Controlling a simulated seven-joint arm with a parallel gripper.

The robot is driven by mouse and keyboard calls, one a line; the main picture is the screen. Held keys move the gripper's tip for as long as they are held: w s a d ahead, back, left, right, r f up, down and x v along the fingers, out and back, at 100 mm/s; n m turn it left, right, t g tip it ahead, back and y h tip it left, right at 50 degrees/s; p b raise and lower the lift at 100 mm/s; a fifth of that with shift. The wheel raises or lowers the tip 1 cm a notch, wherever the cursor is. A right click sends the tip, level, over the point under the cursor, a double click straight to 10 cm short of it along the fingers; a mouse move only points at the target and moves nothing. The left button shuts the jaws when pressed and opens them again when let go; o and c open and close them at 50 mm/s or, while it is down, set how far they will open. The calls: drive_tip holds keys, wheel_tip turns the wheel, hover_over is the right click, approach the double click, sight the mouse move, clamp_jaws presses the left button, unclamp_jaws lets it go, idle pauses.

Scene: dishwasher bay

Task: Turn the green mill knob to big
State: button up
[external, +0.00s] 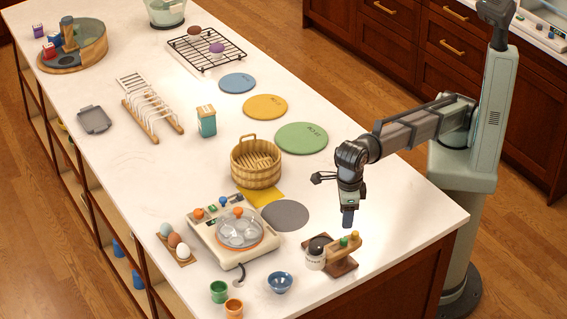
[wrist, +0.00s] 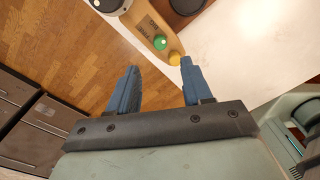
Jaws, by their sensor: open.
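Left of the mill are an egg cooker (external: 205,236), a grey round mat (external: 285,215) and a blue bowl (external: 280,282). A wooden steamer basket (external: 256,165) stands farther back. The counter's right edge is close to the mill; the counter behind my gripper is clear.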

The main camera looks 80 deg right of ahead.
drive_tip(key=shift+a+r, duration=0.1)
drive_tip(key=shift+r, duration=2.15)
